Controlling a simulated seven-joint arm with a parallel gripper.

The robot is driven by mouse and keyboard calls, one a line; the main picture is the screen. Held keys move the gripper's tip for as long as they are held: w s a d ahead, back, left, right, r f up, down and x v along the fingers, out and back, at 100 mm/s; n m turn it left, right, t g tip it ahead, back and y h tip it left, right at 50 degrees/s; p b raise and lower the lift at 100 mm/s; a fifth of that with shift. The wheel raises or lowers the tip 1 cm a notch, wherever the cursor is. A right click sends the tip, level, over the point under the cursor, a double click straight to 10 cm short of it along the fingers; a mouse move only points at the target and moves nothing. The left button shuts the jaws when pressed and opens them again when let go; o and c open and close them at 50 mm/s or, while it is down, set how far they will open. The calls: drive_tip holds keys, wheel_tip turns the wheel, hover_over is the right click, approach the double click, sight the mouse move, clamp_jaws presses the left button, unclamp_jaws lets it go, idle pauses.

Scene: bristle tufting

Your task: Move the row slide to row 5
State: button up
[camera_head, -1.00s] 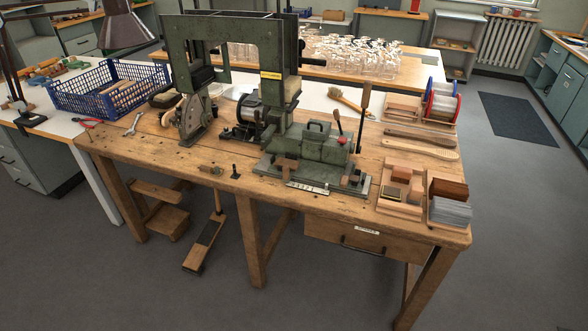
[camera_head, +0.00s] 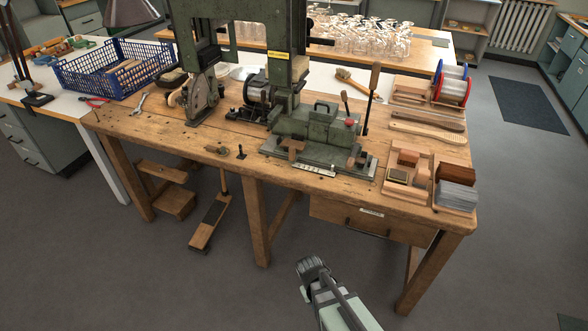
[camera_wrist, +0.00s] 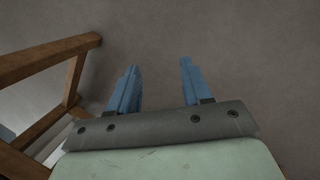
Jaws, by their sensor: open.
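The green tufting machine stands on the wooden bench; its slide bed (camera_head: 316,136) is on the right, with a pale numbered strip (camera_head: 314,170) along its front edge. A small wooden block (camera_head: 292,147) sits at the left of the bed's front. The numbers are too small to read, so I cannot tell which row the slide is at. My gripper (camera_wrist: 157,80) shows two blue fingers held apart, empty, over grey floor. In the head view my arm's end (camera_head: 312,270) is low, in front of the bench and below the drawer, well away from the slide.
The bench front edge (camera_head: 200,160) and drawer (camera_head: 370,218) lie between my arm and the machine. Upright levers (camera_head: 371,95) rise at the machine's right. The floor in front is clear.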

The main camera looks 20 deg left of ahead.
drive_tip(key=w+a+r+n+t, duration=0.55)
drive_tip(key=w+a+r, duration=0.4)
drive_tip(key=a, duration=0.25)
drive_tip(key=n+t+y, duration=0.3)
drive_tip(key=n+t, duration=1)
drive_tip(key=n, duration=0.9)
approach(291, 150)
drive_tip(key=shift+g, duration=0.25)
drive_tip(key=w, duration=1.3)
drive_tip(key=shift+r, duration=0.1)
drive_tip(key=shift+c, duration=0.5)
clamp_jaws()
